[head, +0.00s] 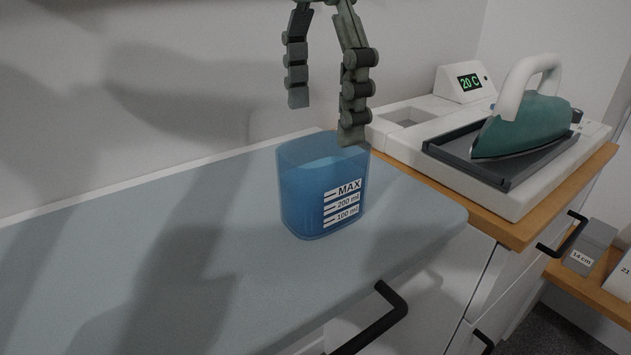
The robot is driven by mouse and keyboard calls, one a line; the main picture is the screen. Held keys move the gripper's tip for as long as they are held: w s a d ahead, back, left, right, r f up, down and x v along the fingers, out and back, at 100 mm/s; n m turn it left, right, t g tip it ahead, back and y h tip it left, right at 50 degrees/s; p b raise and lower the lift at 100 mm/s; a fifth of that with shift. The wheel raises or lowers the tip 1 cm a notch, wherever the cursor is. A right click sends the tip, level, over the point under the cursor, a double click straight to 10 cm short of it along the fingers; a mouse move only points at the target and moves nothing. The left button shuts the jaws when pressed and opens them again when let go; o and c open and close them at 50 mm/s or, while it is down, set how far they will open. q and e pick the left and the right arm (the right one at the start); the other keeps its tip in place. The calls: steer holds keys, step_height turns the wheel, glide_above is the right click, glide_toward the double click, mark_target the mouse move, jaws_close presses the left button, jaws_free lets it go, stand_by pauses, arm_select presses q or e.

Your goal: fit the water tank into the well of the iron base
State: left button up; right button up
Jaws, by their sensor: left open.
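The water tank (308,196) is a blue, see-through cup with MAX, 200 ml and 100 ml marks. It stands upright on the grey-blue padded surface (130,265). My left gripper (325,122) comes down from the top, open, with its fingers apart above the tank's back rim. The right fingertip overlaps the rim in the picture; I cannot tell if it touches. The white iron base (535,207) stands to the right on a wooden top. Its well (408,116) is a rectangular recess at its left end and looks empty. My right gripper is not in view.
A teal iron (535,124) with a white handle rests on the base's dark tray. Drawers with black handles (372,322) are below. Labelled grey blocks (590,246) sit on a lower shelf at right. The padded surface left of the tank is clear.

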mark_target(322, 169)
arm_select(q)
step_height(322, 169, down, 7)
steer(key=shift+f+p, duration=0.15)
steer(key=shift+p, duration=0.15)
steer(key=shift+d+f, duration=0.1)
steer(key=shift+f, duration=0.2)
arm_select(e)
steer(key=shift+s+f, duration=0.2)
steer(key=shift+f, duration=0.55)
arm_select(q)
steer(key=shift+c, duration=0.4)
steer(key=c, duration=1.4)
steer(key=shift+r, duration=0.1)
steer(key=shift+c, duration=0.7)
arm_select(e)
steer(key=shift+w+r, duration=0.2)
arm_select(q)
steer(key=shift+r, duration=0.15)
